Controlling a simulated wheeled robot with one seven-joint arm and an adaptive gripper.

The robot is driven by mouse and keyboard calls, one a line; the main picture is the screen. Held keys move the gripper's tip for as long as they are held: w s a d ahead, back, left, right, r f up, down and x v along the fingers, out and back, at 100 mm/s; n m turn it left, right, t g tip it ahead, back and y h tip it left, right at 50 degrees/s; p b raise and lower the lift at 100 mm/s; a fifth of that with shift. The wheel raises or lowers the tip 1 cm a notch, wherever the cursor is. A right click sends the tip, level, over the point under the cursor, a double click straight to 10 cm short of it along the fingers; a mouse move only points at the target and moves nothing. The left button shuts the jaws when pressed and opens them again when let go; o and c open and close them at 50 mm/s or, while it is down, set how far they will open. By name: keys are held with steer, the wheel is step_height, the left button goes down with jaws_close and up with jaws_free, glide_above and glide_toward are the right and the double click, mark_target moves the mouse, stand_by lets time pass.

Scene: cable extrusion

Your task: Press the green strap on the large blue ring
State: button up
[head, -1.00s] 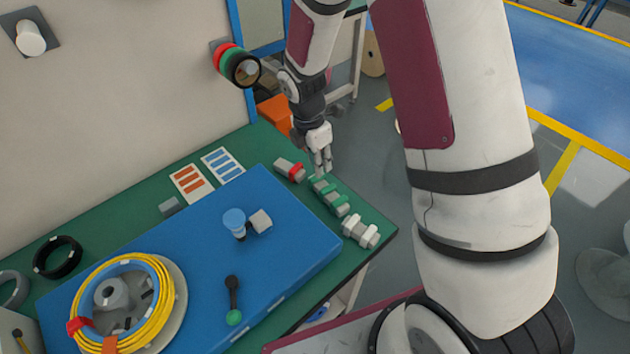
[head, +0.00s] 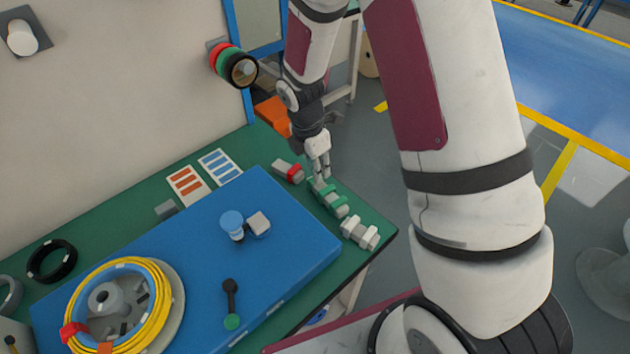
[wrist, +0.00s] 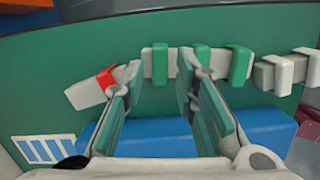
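Several green straps (head: 328,199) sit on grey blocks in a row near the table's right edge. My gripper (head: 320,176) points down at the far end of this row. In the wrist view my gripper (wrist: 161,82) is open, with one finger on either side of the leftmost green strap (wrist: 159,64). I cannot tell whether the fingers touch it. A ring-shaped coil (head: 118,262) lies at the front left, mostly yellow, with a thin blue band (head: 155,282) on its inner side. It carries a red strap (head: 71,332) and an orange strap.
A red strap on a grey block (head: 287,171) is left of my gripper, and white straps (head: 360,233) are at the row's near end. A blue board (head: 190,262) covers much of the green table, with a blue-topped post (head: 232,222) on it.

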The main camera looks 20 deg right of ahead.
steer(key=shift+f+b, duration=0.6)
steer(key=shift+f, duration=0.6)
steer(key=shift+r, duration=0.2)
jaws_close()
step_height(320, 180, up, 8)
steer(key=p, duration=0.5)
stand_by(0.6)
steer(key=shift+a, duration=0.1)
